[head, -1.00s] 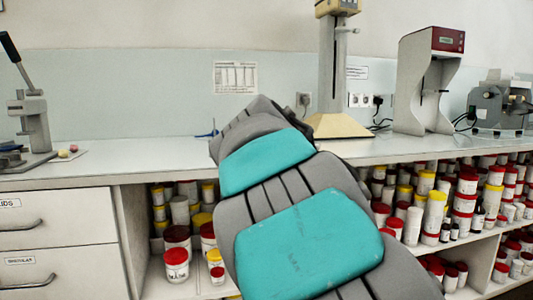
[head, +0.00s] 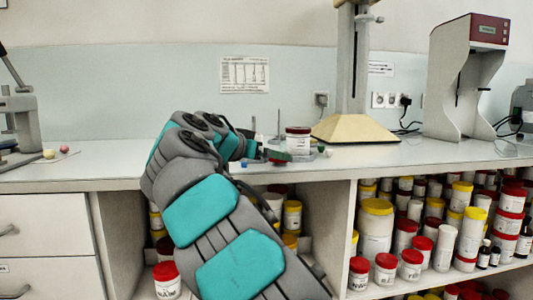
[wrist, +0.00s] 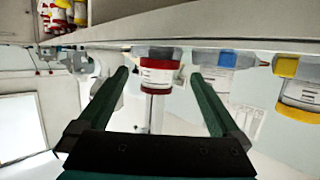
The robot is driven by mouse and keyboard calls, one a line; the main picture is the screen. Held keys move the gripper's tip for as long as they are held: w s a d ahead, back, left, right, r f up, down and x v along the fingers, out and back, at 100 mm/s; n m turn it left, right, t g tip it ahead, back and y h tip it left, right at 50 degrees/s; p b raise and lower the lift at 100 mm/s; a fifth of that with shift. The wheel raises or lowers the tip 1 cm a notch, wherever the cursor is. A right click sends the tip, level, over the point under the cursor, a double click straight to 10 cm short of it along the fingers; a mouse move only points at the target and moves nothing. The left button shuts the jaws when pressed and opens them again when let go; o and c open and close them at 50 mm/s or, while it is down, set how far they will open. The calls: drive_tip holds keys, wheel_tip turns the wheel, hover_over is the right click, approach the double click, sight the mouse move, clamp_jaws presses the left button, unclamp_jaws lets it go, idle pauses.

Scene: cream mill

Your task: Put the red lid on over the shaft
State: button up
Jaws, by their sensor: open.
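A white jar with a red lid (head: 298,129) stands on the counter in the head view, just right of my gripper (head: 277,155). In the wrist view, which looks upside down, the jar's label (wrist: 157,75) and red lid (wrist: 160,91) show between the two green fingers of my gripper (wrist: 158,74). The fingers are open and apart, with gaps on both sides of the jar. A thin pale upright rod (wrist: 149,113) lines up with the lid; I cannot tell whether it is the shaft or something behind. My arm hides part of the counter.
A stand with a cream base (head: 355,129) and a red-topped machine (head: 468,75) are farther right. Jars fill the shelves below.

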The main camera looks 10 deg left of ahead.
drive_tip(key=x, duration=0.5)
drive_tip(key=shift+w+d+f, duration=0.1)
drive_tip(key=shift+w+d, duration=0.1)
drive_tip(key=shift+w, duration=0.15)
drive_tip(key=c, duration=1.2)
drive_tip(key=shift+p, duration=0.35)
drive_tip(key=shift+r+p, duration=0.8)
drive_tip(key=shift+r, duration=0.45)
